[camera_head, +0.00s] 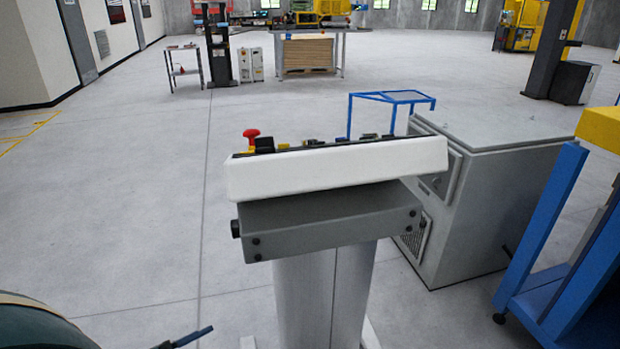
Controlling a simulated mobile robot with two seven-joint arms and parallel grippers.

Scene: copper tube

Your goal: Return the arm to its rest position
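A rounded dark green part of my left arm shows at the lower left corner of the head view. To its right, a thin dark piece (190,337) pokes up at the bottom edge. It looks like part of my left gripper, but most of it is cut off, so its opening does not show. My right arm and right gripper are out of view. No copper tube is visible.
A control console (335,170) with a red button (251,134) stands close ahead on a grey pedestal. A grey cabinet (490,150) and a blue frame (545,240) stand to its right. A small blue stand (395,97) is behind. Floor at left is clear.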

